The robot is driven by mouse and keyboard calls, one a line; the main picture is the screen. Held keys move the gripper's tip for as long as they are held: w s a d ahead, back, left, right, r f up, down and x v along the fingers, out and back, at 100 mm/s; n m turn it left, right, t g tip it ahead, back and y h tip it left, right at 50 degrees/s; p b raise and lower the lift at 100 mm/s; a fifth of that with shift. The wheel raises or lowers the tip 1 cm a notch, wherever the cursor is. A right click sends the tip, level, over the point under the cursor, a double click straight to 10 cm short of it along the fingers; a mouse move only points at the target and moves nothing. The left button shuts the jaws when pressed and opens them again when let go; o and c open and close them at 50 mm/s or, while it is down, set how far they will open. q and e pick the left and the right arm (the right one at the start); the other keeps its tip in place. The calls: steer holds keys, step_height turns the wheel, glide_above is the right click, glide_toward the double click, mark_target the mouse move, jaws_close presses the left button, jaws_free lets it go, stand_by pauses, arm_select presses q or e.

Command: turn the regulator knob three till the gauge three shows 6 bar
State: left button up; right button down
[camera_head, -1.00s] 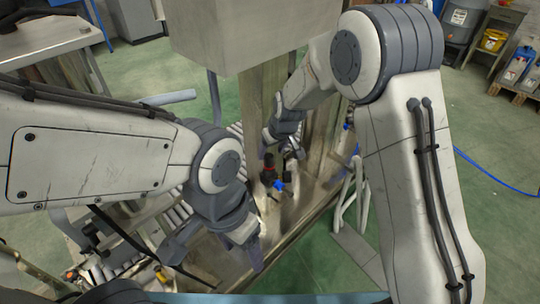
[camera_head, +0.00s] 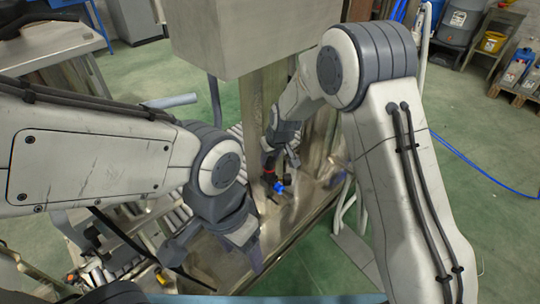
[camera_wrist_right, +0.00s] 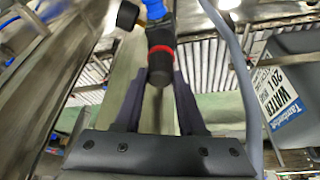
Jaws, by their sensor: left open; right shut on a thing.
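A regulator with a black knob and a red ring (camera_wrist_right: 161,52) is at the top middle of the right wrist view. My right gripper (camera_wrist_right: 159,78) is shut on the knob, one finger on each side. In the head view the same regulator shows as a small dark and red part with a blue piece (camera_head: 279,187) below my right gripper (camera_head: 269,160). A black round part (camera_wrist_right: 127,15) beside the regulator may be a gauge seen from the side or back; no dial face can be read. My left gripper (camera_head: 213,262) is open and empty, lower left of the regulator.
A metal panel and post (camera_head: 254,110) stand behind the regulator. A roller conveyor (camera_head: 180,212) lies at the left. A sign reading "WATER 20 L" (camera_wrist_right: 283,92) shows at the right of the wrist view. A blue hose (camera_head: 480,168) lies on the green floor.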

steer(key=shift+r+p, duration=0.4)
steer(key=shift+p, duration=0.25)
arm_select(q)
steer(key=shift+r+p, duration=0.7)
steer(key=shift+r, duration=1.15)
arm_select(e)
steer(key=shift+f+m, duration=0.3)
steer(key=shift+m, duration=0.3)
steer(key=shift+c, duration=2.4)
jaws_free()
arm_select(q)
steer(key=shift+r+p, duration=0.4)
arm_select(e)
steer(key=v, duration=1)
steer(key=shift+s+r, duration=0.15)
steer(key=shift+s, duration=0.05)
steer(key=shift+s+a, duration=0.1)
steer(key=shift+a, duration=0.05)
